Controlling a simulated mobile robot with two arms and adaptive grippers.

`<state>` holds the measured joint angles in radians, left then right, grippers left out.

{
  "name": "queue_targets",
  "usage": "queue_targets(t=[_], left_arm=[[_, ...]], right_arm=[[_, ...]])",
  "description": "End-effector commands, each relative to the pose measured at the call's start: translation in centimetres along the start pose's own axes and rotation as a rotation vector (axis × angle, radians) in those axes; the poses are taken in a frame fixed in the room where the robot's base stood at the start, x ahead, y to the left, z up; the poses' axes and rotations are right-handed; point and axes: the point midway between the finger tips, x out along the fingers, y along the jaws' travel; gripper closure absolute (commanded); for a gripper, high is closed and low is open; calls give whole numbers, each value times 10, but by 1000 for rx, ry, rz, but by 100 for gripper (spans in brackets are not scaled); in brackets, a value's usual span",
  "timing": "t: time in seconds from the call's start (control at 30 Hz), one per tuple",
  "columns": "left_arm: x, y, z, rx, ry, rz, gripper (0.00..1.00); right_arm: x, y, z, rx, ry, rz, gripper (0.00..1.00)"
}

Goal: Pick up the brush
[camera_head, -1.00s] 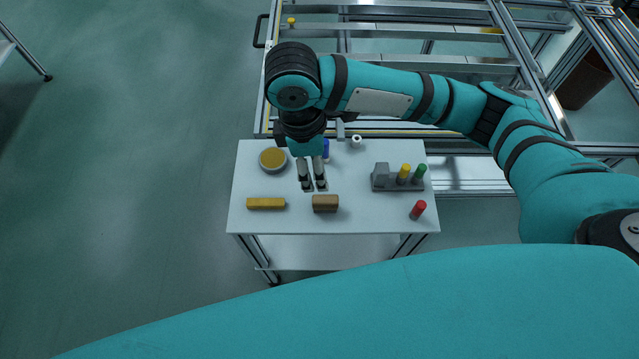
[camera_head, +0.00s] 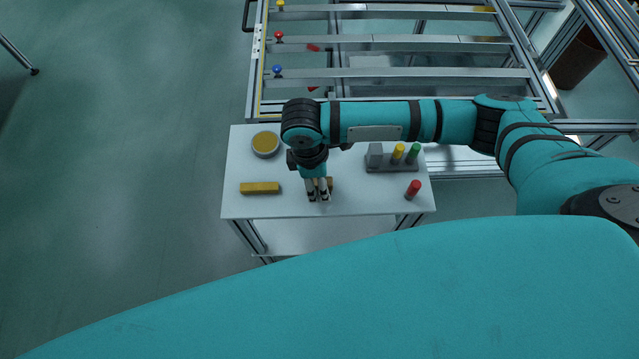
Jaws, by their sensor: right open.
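A small brown block (camera_head: 331,183), which looks like the brush, lies on the white table near its front edge, mostly hidden by my right gripper. My right gripper (camera_head: 318,196) points down over it with its two fingers apart and open. I cannot tell whether the fingers touch the block or are on both sides of it. My left gripper is out of view.
The white table (camera_head: 237,208) also carries a yellow bar (camera_head: 259,188), a round tin (camera_head: 265,144), a grey holder (camera_head: 391,165) with yellow and green markers, and a red marker (camera_head: 413,189). A metal frame (camera_head: 400,45) stands behind the table.

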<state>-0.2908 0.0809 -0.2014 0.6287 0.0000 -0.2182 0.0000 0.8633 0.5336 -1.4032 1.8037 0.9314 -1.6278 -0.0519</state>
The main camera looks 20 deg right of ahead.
Motion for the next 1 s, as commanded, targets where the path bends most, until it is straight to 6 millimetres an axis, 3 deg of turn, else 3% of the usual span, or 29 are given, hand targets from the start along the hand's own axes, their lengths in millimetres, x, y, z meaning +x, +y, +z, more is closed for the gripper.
queue_targets(t=[0.13,0.4,0.8,1.0], left_arm=[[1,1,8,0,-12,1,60],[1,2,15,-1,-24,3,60],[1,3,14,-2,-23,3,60],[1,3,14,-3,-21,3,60]], right_arm=[[17,0,0,0,0,1,46],[21,0,0,-1,0,1,46],[20,0,0,-1,1,1,97],[20,0,0,-1,1,1,100]])
